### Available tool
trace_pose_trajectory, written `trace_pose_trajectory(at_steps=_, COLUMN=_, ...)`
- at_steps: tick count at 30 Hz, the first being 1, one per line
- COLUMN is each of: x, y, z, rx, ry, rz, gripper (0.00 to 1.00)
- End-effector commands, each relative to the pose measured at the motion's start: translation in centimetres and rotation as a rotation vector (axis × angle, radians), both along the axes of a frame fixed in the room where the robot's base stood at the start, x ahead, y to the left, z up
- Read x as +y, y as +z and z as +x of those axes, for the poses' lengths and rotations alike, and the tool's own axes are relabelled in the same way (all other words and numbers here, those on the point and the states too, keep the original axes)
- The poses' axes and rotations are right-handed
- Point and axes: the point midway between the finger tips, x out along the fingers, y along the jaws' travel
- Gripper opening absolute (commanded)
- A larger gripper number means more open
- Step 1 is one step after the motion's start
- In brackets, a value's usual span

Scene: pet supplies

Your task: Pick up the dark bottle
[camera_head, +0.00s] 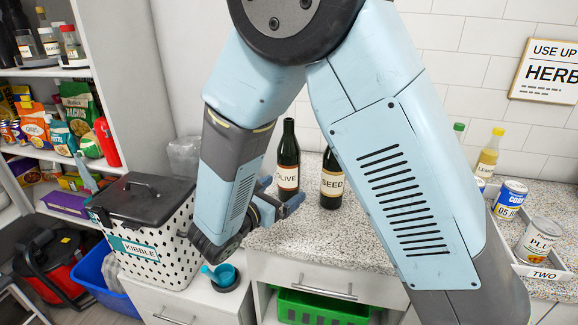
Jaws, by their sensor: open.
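A dark bottle with a cream label reading "OLIVE" (288,158) stands upright on the speckled countertop (300,235), left of my upper arm. A second dark bottle labelled "SEED" (332,180) stands to its right, partly covered by my arm. My gripper (279,197) is open at the lower end of the "OLIVE" bottle, with its fingers pointing right. It overlaps the bottle's base in the picture; I cannot tell whether the fingers are around it or just in front of it.
A dotted kibble bin (158,235) with a black lid stands left of my gripper. A teal scoop or cup (222,275) sits in a dark bowl below it. Cans (538,240) and a yellow bottle (487,155) stand at the right. Shelves of packets fill the left.

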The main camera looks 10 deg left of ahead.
Motion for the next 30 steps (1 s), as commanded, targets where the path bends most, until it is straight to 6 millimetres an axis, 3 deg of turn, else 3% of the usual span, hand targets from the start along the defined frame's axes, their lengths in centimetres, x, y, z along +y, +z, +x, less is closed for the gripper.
trace_pose_trajectory(at_steps=3, x=2.6, y=-1.2, z=-0.8, rx=-0.012, ry=0.081, rz=-0.058, gripper=0.99)
trace_pose_trajectory(at_steps=8, x=3.8, y=-1.8, z=-0.9, rx=-0.023, ry=0.125, rz=-0.088, gripper=0.99)
trace_pose_trajectory(at_steps=21, x=1.2, y=-1.8, z=5.3, rx=-0.022, ry=0.126, rz=-0.089, gripper=0.99)
trace_pose_trajectory(at_steps=30, x=0.6, y=-1.8, z=6.8, rx=-0.022, ry=0.128, rz=-0.089, gripper=0.99)
